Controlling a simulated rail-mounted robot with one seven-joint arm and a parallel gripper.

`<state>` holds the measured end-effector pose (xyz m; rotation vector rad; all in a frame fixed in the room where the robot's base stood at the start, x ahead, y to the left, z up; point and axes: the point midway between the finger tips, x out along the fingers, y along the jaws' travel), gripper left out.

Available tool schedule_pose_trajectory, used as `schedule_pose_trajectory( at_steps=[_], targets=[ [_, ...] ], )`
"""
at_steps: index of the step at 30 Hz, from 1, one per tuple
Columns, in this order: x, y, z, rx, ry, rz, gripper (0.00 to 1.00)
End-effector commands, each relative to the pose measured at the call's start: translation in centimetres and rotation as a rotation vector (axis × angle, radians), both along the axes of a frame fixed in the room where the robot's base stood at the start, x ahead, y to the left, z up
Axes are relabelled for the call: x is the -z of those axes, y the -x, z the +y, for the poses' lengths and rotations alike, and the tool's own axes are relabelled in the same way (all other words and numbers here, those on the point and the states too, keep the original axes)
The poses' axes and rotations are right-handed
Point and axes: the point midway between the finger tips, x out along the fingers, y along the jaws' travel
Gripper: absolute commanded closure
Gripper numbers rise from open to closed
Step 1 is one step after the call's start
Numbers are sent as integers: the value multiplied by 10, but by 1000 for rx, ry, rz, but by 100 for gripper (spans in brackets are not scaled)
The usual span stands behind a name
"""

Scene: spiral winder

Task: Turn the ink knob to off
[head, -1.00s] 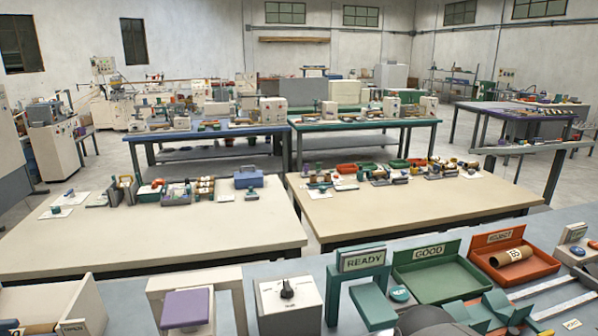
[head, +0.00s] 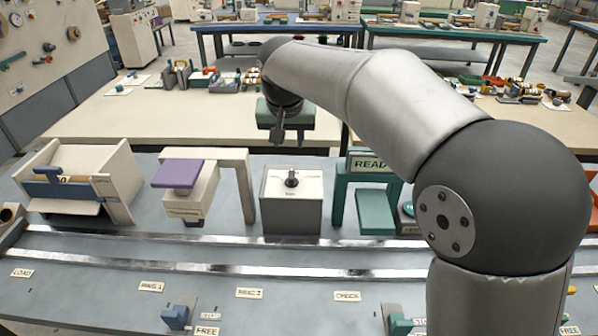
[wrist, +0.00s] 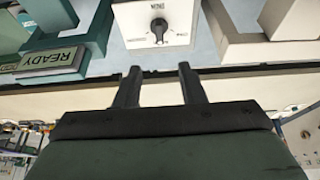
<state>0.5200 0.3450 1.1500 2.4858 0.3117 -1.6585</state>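In the head view my gripper (head: 290,138) hangs above and behind the box.
A purple-topped stand (head: 179,173) is left of the box, and a green READY frame (head: 338,200) is close on its right. A white bin (head: 105,180) stands farther left. Metal rails (head: 250,268) run along the bench in front.

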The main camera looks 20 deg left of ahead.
Motion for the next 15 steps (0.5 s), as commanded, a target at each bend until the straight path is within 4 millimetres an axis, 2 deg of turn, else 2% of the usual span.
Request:
schedule_pose_trajectory(
  at_steps=[15],
  targets=[
    [102,-41,8,1,4,4,64]
  ],
)
